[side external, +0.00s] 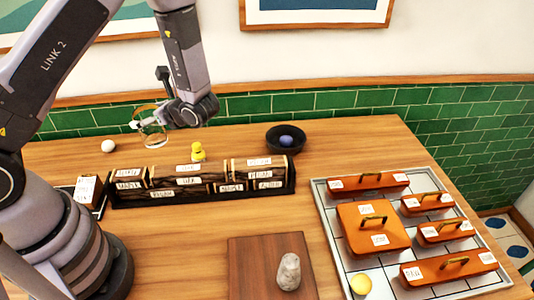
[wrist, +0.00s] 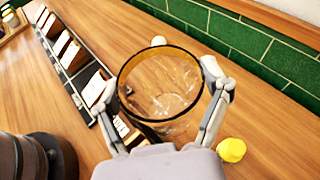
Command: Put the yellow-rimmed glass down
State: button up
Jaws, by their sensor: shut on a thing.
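The yellow-rimmed glass (wrist: 160,88) is clear with an amber rim and sits between the two fingers of my gripper (wrist: 165,95) in the wrist view. The fingers are shut on its sides. In the side external view the glass (side external: 153,134) is at my gripper (side external: 150,122), above the back left of the table and behind the dark rack. It looks slightly tilted there. How far its base is from the table is hard to tell.
A dark rack (side external: 118,202) of labelled blocks stands in front. A metal tray (side external: 335,225) with orange lids is right. A stone stands on a brown board (side external: 250,265).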

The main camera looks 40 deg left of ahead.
jog(key=shift+a+n+g, duration=0.3)
jog(key=shift+a+g, duration=0.1)
jog(key=shift+a, duration=0.75)
jog(key=shift+w+a+f, duration=0.9)
jog(key=shift+w+f, duration=1.15)
jog(key=shift+f, duration=0.05)
jog(key=shift+w+a+f, duration=0.95)
jog(key=shift+w+f, duration=1.1)
jog(key=shift+f, duration=0.1)
jog(key=shift+w+a+f, duration=0.9)
jog(key=shift+w+f, duration=1.15)
jog(key=shift+f, duration=0.05)
jog(key=shift+f, duration=0.1)
jog(key=o, duration=1.2)
